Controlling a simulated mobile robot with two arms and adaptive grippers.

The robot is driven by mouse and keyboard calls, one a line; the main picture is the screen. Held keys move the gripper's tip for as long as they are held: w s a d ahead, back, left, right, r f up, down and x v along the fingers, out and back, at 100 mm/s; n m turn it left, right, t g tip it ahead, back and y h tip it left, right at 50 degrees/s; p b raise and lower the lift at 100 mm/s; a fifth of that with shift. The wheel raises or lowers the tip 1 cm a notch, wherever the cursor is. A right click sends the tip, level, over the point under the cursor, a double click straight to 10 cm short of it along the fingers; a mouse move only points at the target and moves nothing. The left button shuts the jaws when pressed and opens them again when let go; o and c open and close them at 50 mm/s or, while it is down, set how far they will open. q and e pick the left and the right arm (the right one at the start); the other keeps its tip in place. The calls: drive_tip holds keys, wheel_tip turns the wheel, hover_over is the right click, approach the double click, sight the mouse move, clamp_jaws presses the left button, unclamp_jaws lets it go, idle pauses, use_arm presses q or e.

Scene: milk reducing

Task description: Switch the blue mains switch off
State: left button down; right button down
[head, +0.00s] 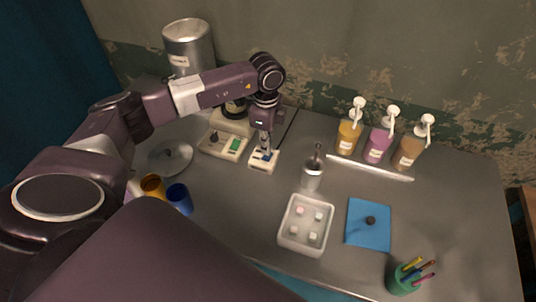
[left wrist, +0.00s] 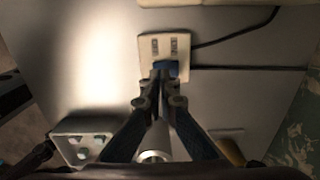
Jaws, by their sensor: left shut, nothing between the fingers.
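The blue mains switch (head: 263,156) sits on a small cream box (head: 262,166) on the grey table, near the middle of the head view. In the left wrist view the blue switch (left wrist: 166,66) lies right at my fingertips, and the cream plate (left wrist: 152,44) has two marked slots beyond it. My left gripper (head: 267,150) points down over the switch, shut and empty. Its fingertips (left wrist: 163,74) partly cover the switch, so I cannot tell whether they touch it or which way it is set. My right gripper is not in view.
A cream device with a green display (head: 235,146) stands left of the switch box. A metal cup (head: 312,176) and a white tray (head: 304,246) are to the right. Pump bottles (head: 377,145) stand behind. Blue and orange cups (head: 180,199) are at left. Dark cables (left wrist: 235,67) leave the box.

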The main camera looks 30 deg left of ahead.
sight(266, 157)
drive_tip(key=shift+w, duration=0.3)
